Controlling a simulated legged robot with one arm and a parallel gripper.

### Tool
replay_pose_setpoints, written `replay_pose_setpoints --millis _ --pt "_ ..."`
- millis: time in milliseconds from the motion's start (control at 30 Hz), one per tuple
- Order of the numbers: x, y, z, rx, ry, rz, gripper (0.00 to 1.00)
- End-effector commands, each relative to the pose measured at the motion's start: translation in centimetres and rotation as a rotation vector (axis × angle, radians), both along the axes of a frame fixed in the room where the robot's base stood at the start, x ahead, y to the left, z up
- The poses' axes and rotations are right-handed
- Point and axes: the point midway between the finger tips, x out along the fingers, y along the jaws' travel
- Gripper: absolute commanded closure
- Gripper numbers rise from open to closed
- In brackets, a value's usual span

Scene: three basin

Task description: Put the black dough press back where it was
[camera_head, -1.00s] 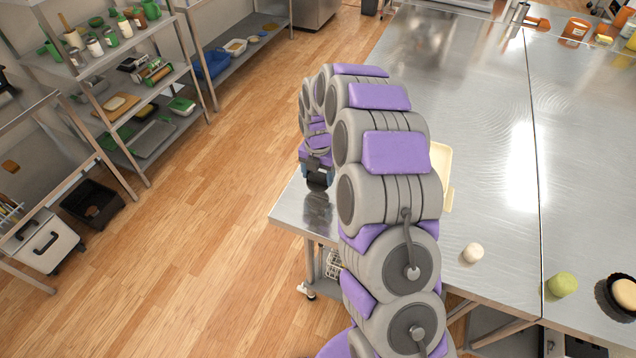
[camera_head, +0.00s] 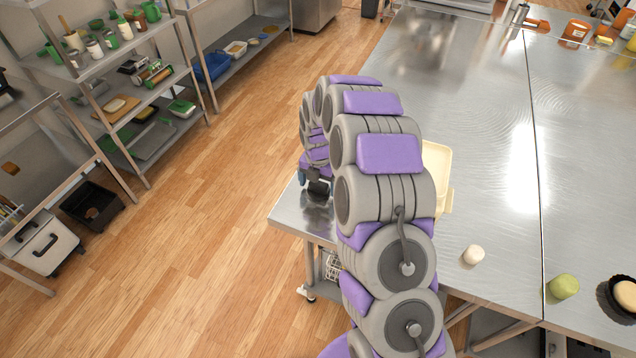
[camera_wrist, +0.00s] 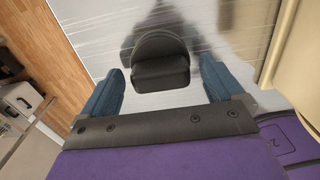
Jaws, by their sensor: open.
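The black dough press (camera_wrist: 160,68) shows in the wrist view as a dark piece with a rounded top. It sits between the two blue fingers of my gripper (camera_wrist: 161,82), with a gap on each side. My gripper is open. A dark shadow or reflection lies on the steel table beyond the press. In the head view my gripper (camera_head: 309,180) is at the left end of the steel table (camera_head: 470,110), mostly behind my arm. A black piece (camera_head: 319,188), apparently the press, shows beside it. Its contact with the table is hard to see.
A cream tray (camera_head: 444,165) lies on the table behind my arm, and its edge fills the wrist view's right side (camera_wrist: 290,45). Shelves stand at left.

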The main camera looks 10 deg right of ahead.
Motion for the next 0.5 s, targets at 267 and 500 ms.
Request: replay_pose_setpoints --millis 267,500 --pt "0.0 0.0 0.6 0.0 -0.001 0.0 0.05" --pt "0.2 0.0 3.8 0.001 -0.008 0.0 0.05"
